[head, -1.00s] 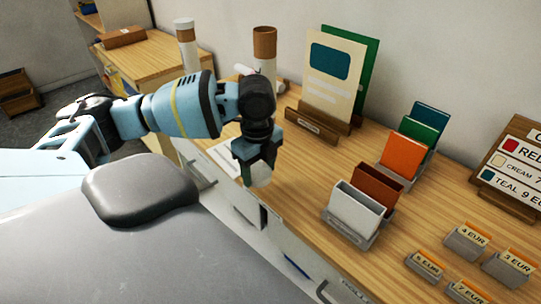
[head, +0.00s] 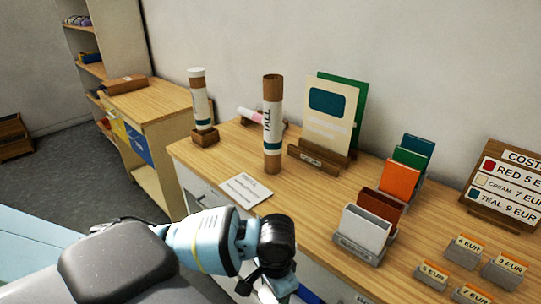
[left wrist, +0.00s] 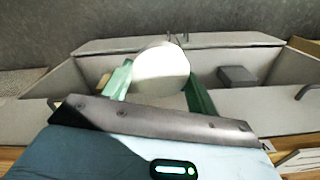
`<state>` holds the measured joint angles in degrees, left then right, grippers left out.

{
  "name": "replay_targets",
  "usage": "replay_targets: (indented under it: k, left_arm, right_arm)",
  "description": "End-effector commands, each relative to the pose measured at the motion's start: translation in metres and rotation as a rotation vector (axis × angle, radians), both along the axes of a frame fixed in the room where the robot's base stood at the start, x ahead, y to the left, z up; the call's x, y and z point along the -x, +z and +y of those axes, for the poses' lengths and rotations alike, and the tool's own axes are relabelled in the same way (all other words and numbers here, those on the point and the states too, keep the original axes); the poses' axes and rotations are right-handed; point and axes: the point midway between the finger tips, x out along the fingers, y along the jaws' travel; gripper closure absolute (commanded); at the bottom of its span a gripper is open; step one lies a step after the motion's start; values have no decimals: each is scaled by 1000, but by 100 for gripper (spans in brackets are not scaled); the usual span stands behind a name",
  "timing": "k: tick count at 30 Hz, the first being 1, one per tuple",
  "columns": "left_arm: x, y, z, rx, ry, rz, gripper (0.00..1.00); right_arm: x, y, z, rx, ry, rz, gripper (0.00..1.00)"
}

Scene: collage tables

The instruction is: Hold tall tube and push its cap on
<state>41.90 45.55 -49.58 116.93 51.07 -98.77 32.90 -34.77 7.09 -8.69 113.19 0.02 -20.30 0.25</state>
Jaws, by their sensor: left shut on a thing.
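The tall tube (head: 272,125) stands upright on the wooden table in the head view. It is brown with a white label reading TALL, and its top end shows brown with no white cap on it. My left gripper (head: 274,290) is low at the bottom of the head view, in front of the table and apart from the tube. In the left wrist view, its green fingers (left wrist: 160,90) are shut on a round white cap (left wrist: 160,68). Most of the cap is hidden by the gripper in the head view. My right gripper is not in view.
A white-capped tube (head: 200,100) stands in a wooden holder left of the tall tube. A lying pinkish-white tube (head: 249,116), a card stand (head: 320,158) and a card rack (head: 360,245) are nearby. A paper sheet (head: 246,190) lies in front. The left wrist view shows an open grey drawer (left wrist: 250,100).

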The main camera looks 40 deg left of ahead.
Motion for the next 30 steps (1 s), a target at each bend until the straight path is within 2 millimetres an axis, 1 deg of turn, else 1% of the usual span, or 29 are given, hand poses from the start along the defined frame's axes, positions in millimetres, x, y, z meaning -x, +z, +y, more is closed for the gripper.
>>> replay_targets:
  k: [1,3,6,9,13,19,20,25,30]
  left_arm:
    - [6,-5,-8,7,69,0,63]
    - [11,-11,-15,10,164,-2,63]
    - [16,-16,-23,15,266,-5,63]
    - [19,-19,-28,18,330,-7,63]
    - [21,-21,-30,18,363,-8,63]
    - [21,-21,-30,18,364,-8,63]
    - [21,-21,-29,18,364,-8,63]
    - [21,-21,-29,18,363,-8,63]
    - [21,-21,-29,17,363,-8,63]
  right_arm:
    - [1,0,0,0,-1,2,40]
    - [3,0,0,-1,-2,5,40]
    - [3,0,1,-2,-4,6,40]
    - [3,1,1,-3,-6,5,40]
    - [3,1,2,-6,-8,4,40]
    - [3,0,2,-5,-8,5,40]
    - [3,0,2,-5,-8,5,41]
    - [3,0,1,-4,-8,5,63]
    - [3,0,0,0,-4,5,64]
